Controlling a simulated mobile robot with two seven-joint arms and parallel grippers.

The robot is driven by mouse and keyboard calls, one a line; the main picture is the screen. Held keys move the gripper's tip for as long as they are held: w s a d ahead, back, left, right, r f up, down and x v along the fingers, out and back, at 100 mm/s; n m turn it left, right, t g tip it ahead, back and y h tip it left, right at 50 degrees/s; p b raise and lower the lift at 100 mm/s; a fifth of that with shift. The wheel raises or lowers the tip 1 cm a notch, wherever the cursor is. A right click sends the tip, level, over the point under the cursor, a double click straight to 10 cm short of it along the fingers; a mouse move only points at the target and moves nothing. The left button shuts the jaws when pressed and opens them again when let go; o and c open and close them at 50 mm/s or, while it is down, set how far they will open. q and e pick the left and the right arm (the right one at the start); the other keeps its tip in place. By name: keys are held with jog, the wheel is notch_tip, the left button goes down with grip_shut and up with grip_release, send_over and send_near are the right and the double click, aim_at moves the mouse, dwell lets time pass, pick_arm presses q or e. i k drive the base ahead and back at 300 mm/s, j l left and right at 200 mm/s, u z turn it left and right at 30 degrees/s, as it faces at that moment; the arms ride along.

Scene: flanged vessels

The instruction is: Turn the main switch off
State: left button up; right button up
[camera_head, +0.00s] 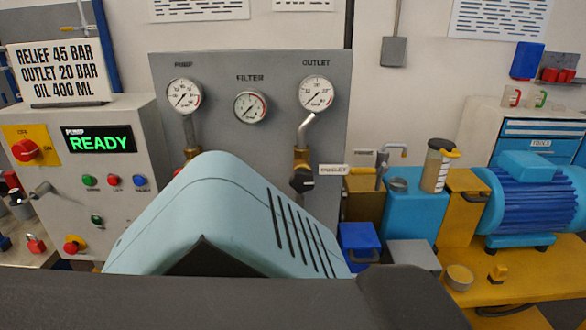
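The main switch (26,150) is a red rotary knob on a yellow plate, on the front of the grey control cabinet (130,215) at the left. The knob's exact pointing is too small to tell. The cabinet's display (99,142) reads READY in green. Neither of my grippers can be made out in this view, and nothing is seen touching the switch.
A pale-blue vented shape close to the camera hides the lower middle. Behind it stands a grey gauge panel (230,75) with pipes. To the right are a blue tank (412,215) and a blue motor (535,205) on a yellow bench (520,285).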

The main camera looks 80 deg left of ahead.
aim_at(24, 150)
jog(key=u, duration=3.75)
